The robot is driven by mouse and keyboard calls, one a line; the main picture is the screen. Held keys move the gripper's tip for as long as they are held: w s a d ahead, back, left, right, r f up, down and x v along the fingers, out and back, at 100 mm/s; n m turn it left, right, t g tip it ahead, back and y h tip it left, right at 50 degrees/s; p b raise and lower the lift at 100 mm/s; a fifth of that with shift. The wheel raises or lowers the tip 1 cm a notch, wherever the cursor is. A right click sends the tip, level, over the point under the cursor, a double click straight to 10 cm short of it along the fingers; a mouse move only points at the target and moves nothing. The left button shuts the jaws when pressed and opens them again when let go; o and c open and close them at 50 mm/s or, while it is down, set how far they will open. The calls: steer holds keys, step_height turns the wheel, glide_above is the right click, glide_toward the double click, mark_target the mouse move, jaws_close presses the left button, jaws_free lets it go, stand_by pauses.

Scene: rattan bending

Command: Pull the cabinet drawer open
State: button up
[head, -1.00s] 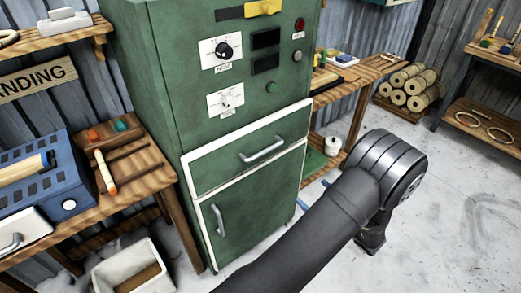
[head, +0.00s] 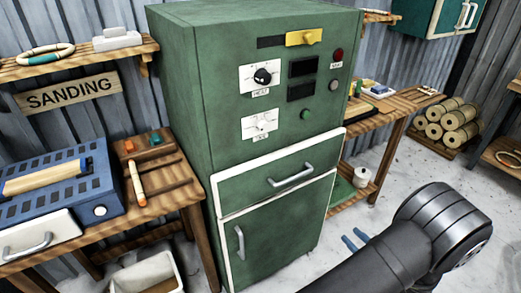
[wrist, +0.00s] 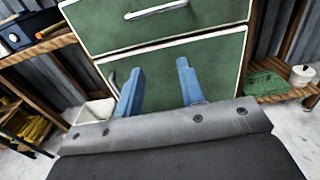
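The green cabinet (head: 175,90) stands in the middle of the head view. Its drawer (head: 240,190) has a green, white-edged front and a metal bar handle (head: 290,175). The front looks closed or nearly so. In the head view my gripper (head: 354,241) is right of the cabinet, mostly hidden by my arm.
The lower door (head: 280,230) has its own handle (head: 239,243). A wooden bench (head: 165,195) with a blue machine (head: 60,190) stands left, a white bin (head: 150,275) below it. Another bench (head: 410,103) stands right. The floor at right is mostly clear.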

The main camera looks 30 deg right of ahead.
steer(key=n, duration=0.1)
steer(key=n+g, duration=0.2)
steer(key=n, duration=1.5)
glide_toward(296, 178)
steer(key=w, duration=0.3)
steer(key=w+f, duration=0.1)
steer(key=w, duration=0.3)
steer(key=w+f, duration=0.1)
steer(key=w, duration=0.2)
steer(key=shift+w+d+f, duration=0.1)
steer(key=shift+w+f, duration=0.05)
steer(key=shift+w, duration=0.2)
steer(key=shift+c, duration=0.5)
jaws_close()
